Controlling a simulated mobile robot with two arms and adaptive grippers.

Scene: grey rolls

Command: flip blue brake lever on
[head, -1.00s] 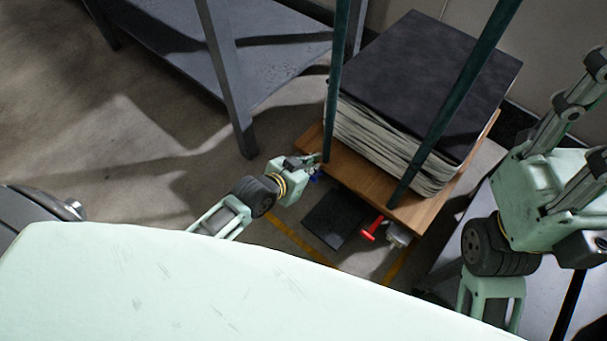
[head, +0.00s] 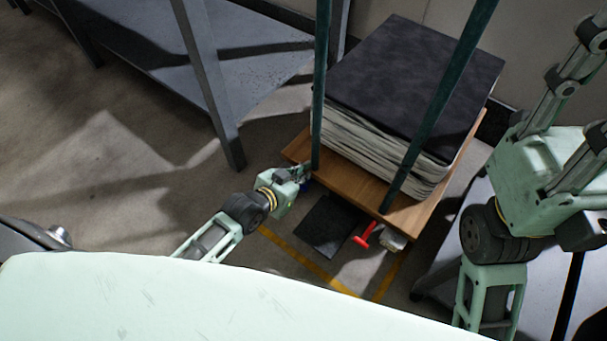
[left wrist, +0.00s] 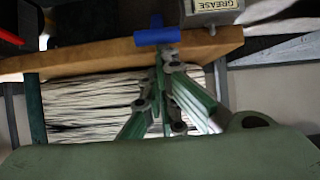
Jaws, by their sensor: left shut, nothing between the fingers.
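The blue brake lever (left wrist: 157,37) shows in the left wrist view at the edge of the wooden cart deck (left wrist: 100,55). In the head view only a small blue bit (head: 306,185) of it shows, beside my left gripper (head: 304,174). My left gripper is shut and empty. In the left wrist view its fingertips (left wrist: 163,55) are close together right at the blue lever and overlap it; I cannot tell whether they touch. My right gripper (head: 593,85) is at the right of the head view, far from the lever, its tips partly cut off.
A red lever (head: 366,235) and a grey can (head: 393,240) are farther along the deck edge. Teal posts (head: 320,80) rise from the cart beside a dark-topped stack (head: 410,65). A grey shelf (head: 190,60) stands at left. A dark mat (head: 325,226) lies on the floor.

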